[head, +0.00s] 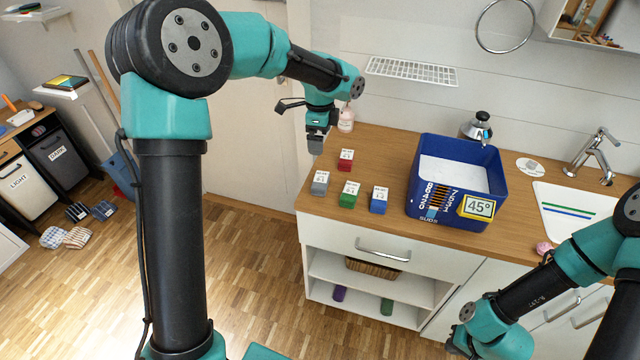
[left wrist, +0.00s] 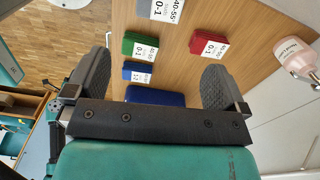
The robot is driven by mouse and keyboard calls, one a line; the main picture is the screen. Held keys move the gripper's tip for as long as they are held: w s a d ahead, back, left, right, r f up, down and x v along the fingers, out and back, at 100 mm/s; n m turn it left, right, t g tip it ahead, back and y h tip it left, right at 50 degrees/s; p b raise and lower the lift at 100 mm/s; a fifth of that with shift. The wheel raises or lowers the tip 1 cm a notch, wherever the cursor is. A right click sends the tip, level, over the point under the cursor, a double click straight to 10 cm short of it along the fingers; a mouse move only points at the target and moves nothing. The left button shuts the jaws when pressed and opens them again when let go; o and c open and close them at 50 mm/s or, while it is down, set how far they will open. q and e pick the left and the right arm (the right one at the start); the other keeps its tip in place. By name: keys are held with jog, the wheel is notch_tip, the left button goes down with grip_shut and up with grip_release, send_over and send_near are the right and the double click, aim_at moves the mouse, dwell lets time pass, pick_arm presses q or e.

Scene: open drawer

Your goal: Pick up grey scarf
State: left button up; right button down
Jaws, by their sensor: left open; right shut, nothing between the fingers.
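The only grey item on the counter is a small block with a white label (head: 320,183), at the front left corner; no loose scarf shape shows. It also appears at the top edge of the left wrist view (left wrist: 160,10), partly cut off. My left gripper (head: 318,142) hangs pointing down above the counter's left end, apart from the block. In the left wrist view its two dark fingers (left wrist: 150,85) are spread, with nothing between them. My right gripper (head: 462,343) is low at the bottom edge, away from the counter items; its fingers are hardly visible.
Red (head: 345,160), green (head: 349,194) and blue (head: 379,200) labelled blocks stand close to the grey one. A blue tub (head: 420,190) stands to their right. A pink-white bottle (head: 346,118) stands behind. Folded cloths (head: 77,237) lie on the floor at left.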

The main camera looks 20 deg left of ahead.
aim_at(321, 179)
pick_arm(q)
jog(key=shift+f, duration=0.15)
notch_tip(321, 179, down, 12)
dwell(0.5)
jog(key=shift+f, duration=0.1)
jog(key=shift+d+f, duration=0.1)
jog(key=shift+f, duration=2.4)
jog(key=shift+c, duration=0.5)
jog(key=c, duration=0.6)
